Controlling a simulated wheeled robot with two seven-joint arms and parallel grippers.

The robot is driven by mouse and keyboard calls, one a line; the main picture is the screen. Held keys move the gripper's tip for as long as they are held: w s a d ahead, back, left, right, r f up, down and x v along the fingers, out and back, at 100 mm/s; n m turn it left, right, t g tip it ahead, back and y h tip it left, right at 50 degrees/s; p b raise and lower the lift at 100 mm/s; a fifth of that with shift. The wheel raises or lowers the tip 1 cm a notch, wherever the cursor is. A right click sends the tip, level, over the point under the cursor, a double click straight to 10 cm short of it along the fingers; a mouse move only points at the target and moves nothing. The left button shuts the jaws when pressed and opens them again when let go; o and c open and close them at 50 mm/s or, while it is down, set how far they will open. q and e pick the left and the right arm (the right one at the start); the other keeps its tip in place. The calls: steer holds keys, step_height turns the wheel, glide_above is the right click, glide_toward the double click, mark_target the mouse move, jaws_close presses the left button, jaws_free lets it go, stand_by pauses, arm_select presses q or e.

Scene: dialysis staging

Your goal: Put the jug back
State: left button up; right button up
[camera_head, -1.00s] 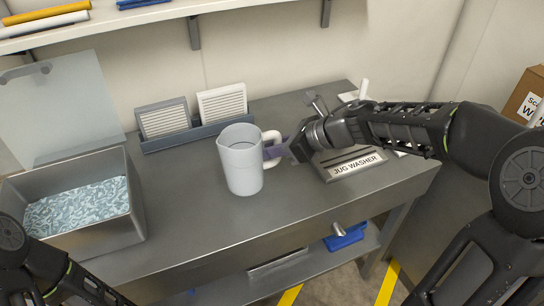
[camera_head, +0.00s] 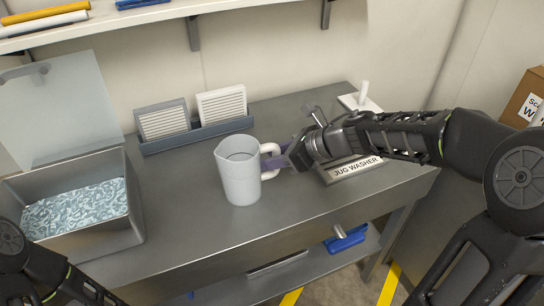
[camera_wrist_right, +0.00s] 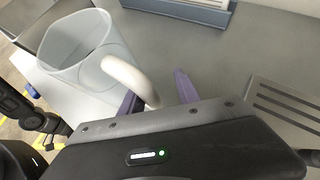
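The jug (camera_head: 240,178) is a pale, translucent, upright pitcher at the front middle of the steel counter, with a white handle on its right. My right gripper (camera_head: 280,157) is at the handle, its purple fingers on either side of it. In the right wrist view the handle (camera_wrist_right: 131,78) passes between the spread fingers (camera_wrist_right: 158,95), with a gap showing beside the right finger. The jug's foot appears to be at the counter, but contact is unclear. The jug washer plate (camera_head: 358,167) lies right of the jug, partly under my right arm. My left gripper is out of view.
A steel bin of pale pieces (camera_head: 136,222) stands at the left with its clear lid raised. A white stand with an upright peg (camera_head: 364,90) is at the back right. The counter's front edge is close.

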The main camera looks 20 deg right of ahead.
steer(key=shift+r, duration=0.25)
steer(key=p+v, duration=0.1)
steer(key=v, duration=1.1)
steer(key=shift+f+p, duration=0.15)
steer(key=shift+p, duration=0.15)
steer(key=shift+s, duration=0.1)
